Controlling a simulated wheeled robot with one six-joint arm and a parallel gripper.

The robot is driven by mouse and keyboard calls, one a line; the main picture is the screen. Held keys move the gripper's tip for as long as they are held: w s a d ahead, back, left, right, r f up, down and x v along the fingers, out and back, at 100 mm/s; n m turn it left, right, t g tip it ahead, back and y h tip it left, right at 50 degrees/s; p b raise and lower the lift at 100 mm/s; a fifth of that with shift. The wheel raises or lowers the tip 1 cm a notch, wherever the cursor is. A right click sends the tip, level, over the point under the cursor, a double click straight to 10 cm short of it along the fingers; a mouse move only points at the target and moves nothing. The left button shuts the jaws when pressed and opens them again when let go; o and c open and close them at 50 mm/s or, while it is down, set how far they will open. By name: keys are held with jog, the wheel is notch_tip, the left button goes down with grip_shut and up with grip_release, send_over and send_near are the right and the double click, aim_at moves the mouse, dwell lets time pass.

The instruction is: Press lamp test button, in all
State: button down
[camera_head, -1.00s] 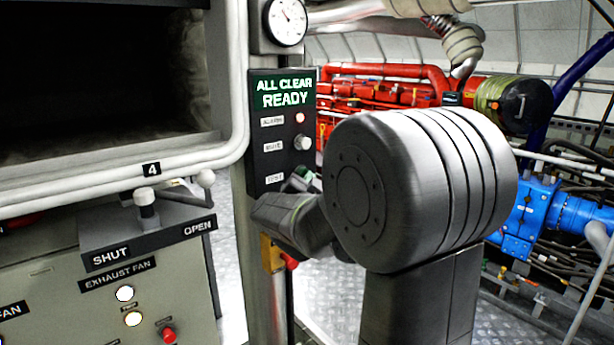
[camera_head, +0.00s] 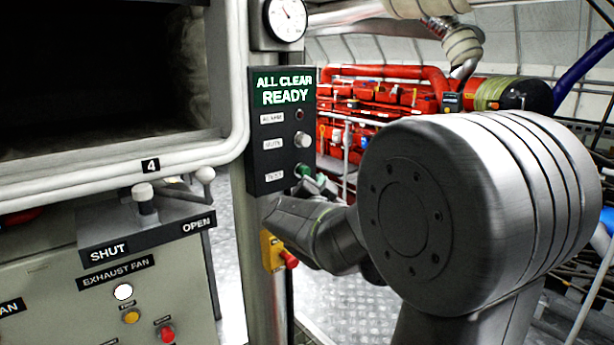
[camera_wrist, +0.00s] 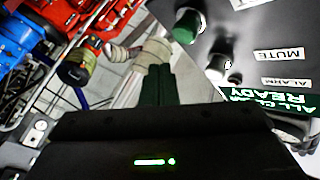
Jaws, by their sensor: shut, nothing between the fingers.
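The dark alarm panel (camera_head: 262,215) stands on a post, its display reading "ALL CLEAR READY". Below are an unlit alarm lamp (camera_head: 299,115), a pale mute button (camera_head: 301,140) and a green button (camera_head: 303,171) beside the label that seems to read TEST. In the wrist view, the green button (camera_wrist: 187,26) and mute button (camera_wrist: 218,53) show at upper right. My gripper (camera_head: 320,184) is shut and empty, just right of and below the green button. In the wrist view, its closed fingers (camera_wrist: 158,72) appear apart from the button.
A round gauge (camera_head: 287,20) sits above the panel. A yellow box with a red button (camera_head: 289,259) is on the post below my gripper. At left are a lever box (camera_head: 145,235) and an exhaust fan panel with a lit white lamp (camera_head: 123,292). Red machinery (camera_head: 375,95) stands behind.

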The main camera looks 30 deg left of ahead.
jog(key=shift+s+d, duration=0.25)
jog(key=shift+d, duration=0.35)
jog(key=shift+s+d, duration=0.25)
jog(key=shift+d, duration=0.35)
jog(key=shift+a, duration=0.1)
jog(key=d, duration=0.2)
jog(key=s+d, duration=0.1)
jog(key=shift+s+d, duration=0.2)
jog(key=shift+d, duration=0.2)
jog(key=shift+a, duration=0.1)
dwell(0.3)
